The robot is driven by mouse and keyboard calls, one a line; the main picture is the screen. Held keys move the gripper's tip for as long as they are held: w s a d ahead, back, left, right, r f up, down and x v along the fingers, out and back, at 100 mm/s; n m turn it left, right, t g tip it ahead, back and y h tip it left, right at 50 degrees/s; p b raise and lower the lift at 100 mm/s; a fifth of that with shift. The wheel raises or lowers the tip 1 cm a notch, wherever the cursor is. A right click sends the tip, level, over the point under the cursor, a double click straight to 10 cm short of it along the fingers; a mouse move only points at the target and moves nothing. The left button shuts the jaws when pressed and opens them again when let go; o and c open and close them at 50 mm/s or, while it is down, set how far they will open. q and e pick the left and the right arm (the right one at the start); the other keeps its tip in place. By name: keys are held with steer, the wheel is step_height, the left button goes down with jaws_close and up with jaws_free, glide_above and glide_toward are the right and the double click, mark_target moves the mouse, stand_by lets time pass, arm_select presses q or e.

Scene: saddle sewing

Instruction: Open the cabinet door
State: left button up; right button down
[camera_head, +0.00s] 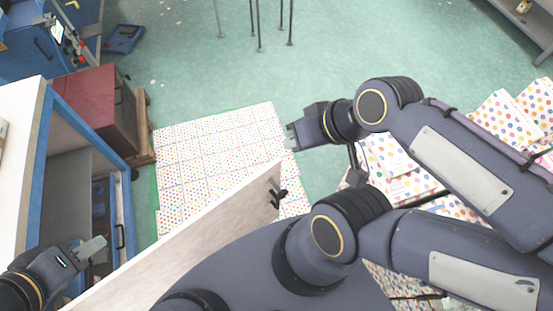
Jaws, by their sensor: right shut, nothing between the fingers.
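The cabinet (42,125) stands at the left with a white top and blue frame. Its front is open and the grey inside shows. The cabinet door (205,225) is a pale panel swung out from the cabinet, running from the bottom left up to the middle. A black handle (277,192) sits near its far end. My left gripper (96,245) is at the lower left, in front of the cabinet opening, on the inner side of the door; its finger gap is unclear. My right gripper (291,137) is shut and empty, beyond the door's far end, apart from the handle.
A dark red box (95,105) on a wooden pallet (145,125) stands beyond the cabinet. Dotted sheets (215,140) cover the floor past the door, and more dotted packs (390,160) lie beneath my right arm. Green floor (190,65) is free further back.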

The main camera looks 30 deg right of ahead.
step_height(320, 180, down, 36)
steer(key=b, duration=3.5)
steer(key=w+r+g+p, duration=0.1)
steer(key=w, duration=0.1)
steer(key=w+d+r+p, duration=0.1)
steer(key=w+r, duration=0.1)
steer(key=w+d+r+g+p, duration=0.1)
steer(key=w+r+p, duration=0.1)
steer(key=shift+d+r+n+g+h, duration=0.1)
steer(key=shift+d+n+g+h, duration=0.2)
steer(key=shift+n, duration=0.1)
steer(key=w+d+r+n+g+h+p, duration=0.1)
steer(key=w+g+h+p, duration=0.15)
steer(key=w+p, duration=0.45)
steer(key=w+d+r+n+g+h+p, duration=0.1)
steer(key=w+r+g+p, duration=0.3)
steer(key=w, duration=0.6)
steer(key=s+x, duration=0.2)
steer(key=x, duration=1.2)
steer(key=shift+s+r+t, duration=0.2)
steer(key=shift+r+t, duration=0.15)
steer(key=shift+r, duration=0.05)
